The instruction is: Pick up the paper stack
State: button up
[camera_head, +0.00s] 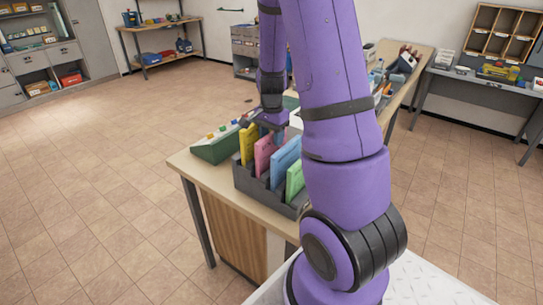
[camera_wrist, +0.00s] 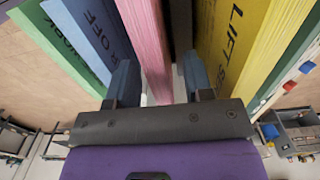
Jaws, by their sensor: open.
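Several coloured paper stacks stand upright in a dark grey sorter (camera_head: 243,181) at the table's near end: yellow (camera_head: 247,143), pink (camera_head: 265,154), blue (camera_head: 286,162) and green (camera_head: 294,180). My gripper (camera_head: 271,138) is directly above the sorter, at the pink stack. In the wrist view, my gripper (camera_wrist: 160,82) is open, with the pink stack (camera_wrist: 148,45) between its fingers, nearer the left finger. The blue stack (camera_wrist: 92,28) lies beyond the left finger, the yellow stack (camera_wrist: 240,45) beyond the right. My arm hides part of the sorter's right side in the head view.
A green box with coloured buttons (camera_head: 221,143) stands on the wooden table (camera_head: 196,168) just left of the sorter. More items lie farther back on the table. Shelves (camera_head: 45,50) and a side desk (camera_head: 480,78) stand along the walls. The tiled floor at left is clear.

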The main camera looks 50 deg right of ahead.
jog(key=shift+f, duration=0.1)
grip_shut()
dwell(0.3)
